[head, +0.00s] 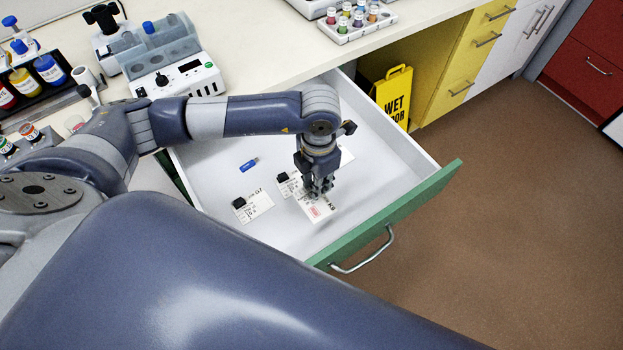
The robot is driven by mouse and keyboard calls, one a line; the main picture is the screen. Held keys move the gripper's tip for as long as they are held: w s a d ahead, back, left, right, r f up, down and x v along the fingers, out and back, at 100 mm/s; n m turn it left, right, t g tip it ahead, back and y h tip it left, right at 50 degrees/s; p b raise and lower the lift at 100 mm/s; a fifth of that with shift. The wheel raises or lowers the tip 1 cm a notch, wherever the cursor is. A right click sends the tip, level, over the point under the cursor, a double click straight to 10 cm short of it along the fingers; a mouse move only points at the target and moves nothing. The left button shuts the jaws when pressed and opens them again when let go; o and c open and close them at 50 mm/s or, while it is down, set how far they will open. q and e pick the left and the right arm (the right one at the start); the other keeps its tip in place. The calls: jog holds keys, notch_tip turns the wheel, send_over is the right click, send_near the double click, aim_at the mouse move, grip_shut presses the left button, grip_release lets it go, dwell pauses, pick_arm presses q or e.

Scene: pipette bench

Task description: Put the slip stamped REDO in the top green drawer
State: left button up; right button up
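The green-fronted drawer (400,210) is pulled open, and its white inside shows. A white slip with a red stamp (317,211) is in the drawer, toward its front; the stamp is too small to read. My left gripper (318,192) points down into the drawer right at the upper end of this slip. Its fingers cover that end, and I cannot tell whether they are closed on it. Another white slip with a black clip (254,207) lies to the left. A further clipped slip (284,188) lies just behind, partly hidden by the gripper. My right gripper is out of view.
A small blue object (248,165) lies on the drawer floor. A white device (175,75) and a rack of bottles (30,80) stand on the counter. A yellow wet-floor sign (396,95) stands beyond the drawer. The brown floor (520,220) at right is clear.

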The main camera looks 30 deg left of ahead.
pick_arm(q)
notch_tip(320, 180, down, 5)
jog(key=shift+r+p, duration=0.15)
jog(key=shift+p, duration=0.2)
jog(key=shift+f, duration=0.35)
jog(key=shift+f, duration=0.1)
jog(key=o, duration=0.8)
